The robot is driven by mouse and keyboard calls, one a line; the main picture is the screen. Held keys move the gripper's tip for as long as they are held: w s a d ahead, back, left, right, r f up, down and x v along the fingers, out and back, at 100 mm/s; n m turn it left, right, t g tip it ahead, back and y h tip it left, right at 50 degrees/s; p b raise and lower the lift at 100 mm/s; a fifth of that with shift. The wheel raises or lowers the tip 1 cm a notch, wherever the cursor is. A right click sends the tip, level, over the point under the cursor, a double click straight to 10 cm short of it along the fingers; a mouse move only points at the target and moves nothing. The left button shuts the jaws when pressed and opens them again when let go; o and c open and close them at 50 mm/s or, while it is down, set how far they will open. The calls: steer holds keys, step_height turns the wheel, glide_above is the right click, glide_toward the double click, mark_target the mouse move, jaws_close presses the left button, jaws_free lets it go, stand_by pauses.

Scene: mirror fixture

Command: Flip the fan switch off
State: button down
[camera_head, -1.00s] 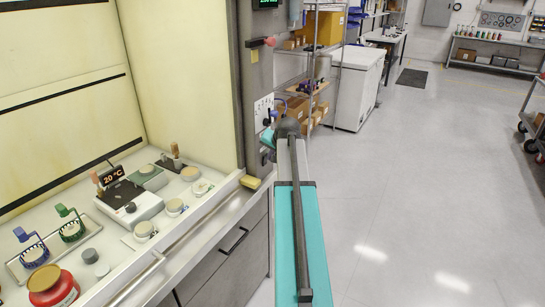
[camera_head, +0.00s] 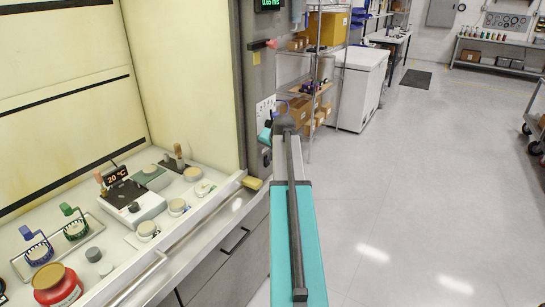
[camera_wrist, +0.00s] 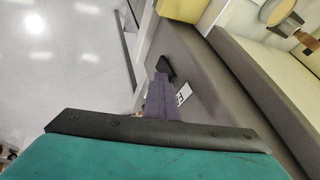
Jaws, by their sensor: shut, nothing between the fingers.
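The white switch panel (camera_head: 265,108) is on the grey side post of the hood in the head view. Its small switches are too small to read, and its lower part is hidden behind my arm. The teal end of my gripper (camera_head: 264,135) is just below the panel, partly covered by the dark arm joint. Its fingers are shut and hold nothing. Touch with a switch cannot be made out. In the wrist view a small white label (camera_wrist: 183,93) shows on the grey post, beside a dark purple-grey piece. A black-edged teal part of mine fills the bottom.
A green readout (camera_head: 269,4) sits high on the post, above a red-tipped fitting (camera_head: 271,43). The hood worktop at left holds a hotplate (camera_head: 130,205) and a red jar (camera_head: 57,288). A wire shelf and white freezer (camera_head: 360,85) stand behind.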

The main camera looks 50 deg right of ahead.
steer(key=shift+w+r+p, duration=0.1)
steer(key=shift+r+p, duration=0.2)
steer(key=shift+r, duration=0.45)
steer(key=s+d+b+v, duration=0.1)
steer(key=b+v, duration=0.1)
steer(key=v, duration=1)
steer(key=shift+s+f, duration=0.25)
stand_by(0.9)
